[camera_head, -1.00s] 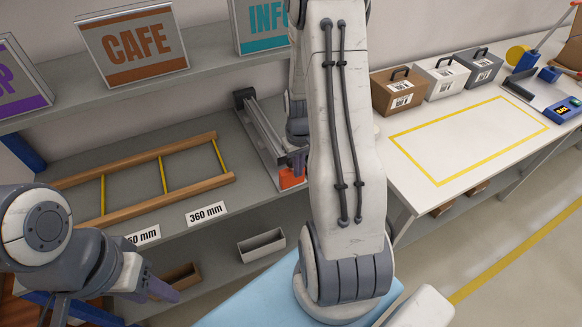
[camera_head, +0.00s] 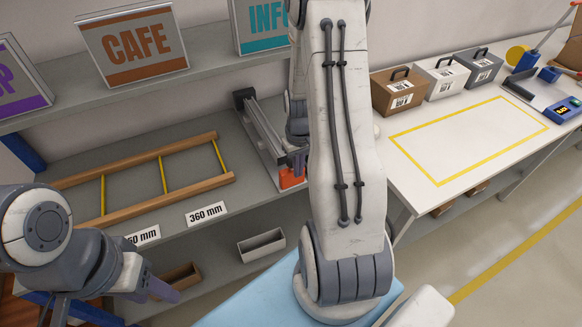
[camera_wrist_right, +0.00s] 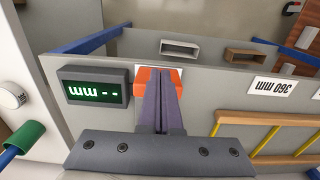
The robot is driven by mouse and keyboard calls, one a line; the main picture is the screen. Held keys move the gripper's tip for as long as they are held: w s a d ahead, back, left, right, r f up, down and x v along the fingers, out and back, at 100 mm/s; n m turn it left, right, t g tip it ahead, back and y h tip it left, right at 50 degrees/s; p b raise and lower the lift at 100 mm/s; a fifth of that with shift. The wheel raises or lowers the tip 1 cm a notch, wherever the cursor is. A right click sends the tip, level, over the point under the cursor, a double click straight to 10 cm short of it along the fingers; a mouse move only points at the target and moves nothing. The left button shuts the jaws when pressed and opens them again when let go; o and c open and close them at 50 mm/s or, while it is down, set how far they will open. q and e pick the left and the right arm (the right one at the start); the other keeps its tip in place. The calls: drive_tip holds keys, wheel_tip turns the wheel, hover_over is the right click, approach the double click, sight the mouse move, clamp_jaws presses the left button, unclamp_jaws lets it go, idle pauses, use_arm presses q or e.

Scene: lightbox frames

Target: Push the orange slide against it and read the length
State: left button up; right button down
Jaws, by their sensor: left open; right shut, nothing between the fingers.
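The orange slide (camera_head: 292,178) sits at the near end of a grey metal measuring rail (camera_head: 262,132) on the bench, with a dark block at the rail's far end. My right gripper (camera_wrist_right: 160,80) is shut and empty, its fingertips over the orange slide (camera_wrist_right: 141,80) in the right wrist view. Whether they touch is unclear. The display (camera_wrist_right: 93,87) beside the slide appears upside down and shows dashes with "mm", no number. In the head view my right arm hides part of the rail and gripper. My left gripper (camera_head: 150,290) is open and empty at the lower left.
A wooden frame with yellow cross bars (camera_head: 160,172) lies left of the rail. A "360 mm" label (camera_head: 206,213) and another, partly hidden, are along the bench front. A grey tray (camera_head: 261,245) is below. A white table (camera_head: 465,140) with a yellow outline stands right.

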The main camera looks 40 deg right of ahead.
idle(0.5)
drive_tip(key=w+d+p, duration=0.1)
drive_tip(key=w+d, duration=0.1)
drive_tip(key=w, duration=0.7)
drive_tip(key=shift+w+d, duration=0.15)
drive_tip(key=shift+w, duration=0.1)
idle(1.8)
idle(0.5)
wheel_tip(320, 180, up, 7)
drive_tip(key=s+p, duration=0.1)
drive_tip(key=p, duration=0.4)
drive_tip(key=shift+s, duration=0.15)
idle(0.6)
idle(0.3)
